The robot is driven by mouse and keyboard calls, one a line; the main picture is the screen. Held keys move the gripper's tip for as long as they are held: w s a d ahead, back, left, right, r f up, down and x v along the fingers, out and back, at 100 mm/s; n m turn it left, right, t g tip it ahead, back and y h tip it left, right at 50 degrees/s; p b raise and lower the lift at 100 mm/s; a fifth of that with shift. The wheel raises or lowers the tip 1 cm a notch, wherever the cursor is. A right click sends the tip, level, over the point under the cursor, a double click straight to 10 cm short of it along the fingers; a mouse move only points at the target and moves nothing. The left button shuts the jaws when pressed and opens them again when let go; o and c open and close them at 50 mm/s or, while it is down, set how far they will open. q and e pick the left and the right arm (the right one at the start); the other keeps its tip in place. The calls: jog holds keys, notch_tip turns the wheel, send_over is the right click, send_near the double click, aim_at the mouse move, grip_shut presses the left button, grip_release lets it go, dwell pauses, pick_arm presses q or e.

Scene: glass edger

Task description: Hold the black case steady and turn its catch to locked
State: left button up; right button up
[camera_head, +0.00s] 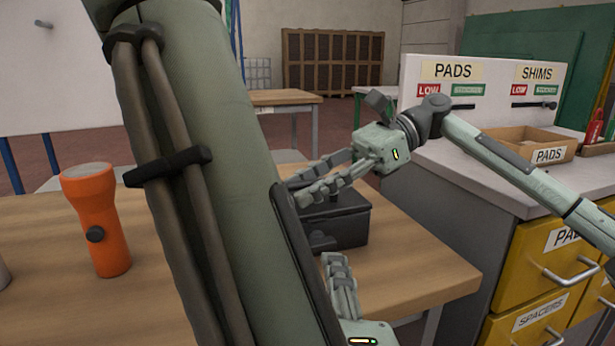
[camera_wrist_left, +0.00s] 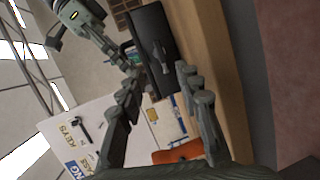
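The black case (camera_head: 345,222) sits shut on the wooden table in the head view, partly hidden by my left arm. It also shows at the top of the left wrist view (camera_wrist_left: 151,28). Its dark catch (camera_wrist_left: 160,56) is on the side facing my left gripper; I cannot tell its setting. My left gripper (camera_wrist_left: 160,76) is open, its fingers apart, with the catch side between and beyond the tips; it also shows in the head view (camera_head: 336,262). My right gripper (camera_head: 298,190) reaches over the case's back left part; whether its fingers touch or clasp it is unclear.
An orange flashlight (camera_head: 97,220) stands on the wooden table (camera_head: 50,260) at left. At right is a grey counter with yellow drawers (camera_head: 535,260), a PADS tray (camera_head: 525,148) and a labelled white panel (camera_head: 490,85). Bare tabletop (camera_head: 430,265) lies right of the case.

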grip_shut()
dwell(0.3)
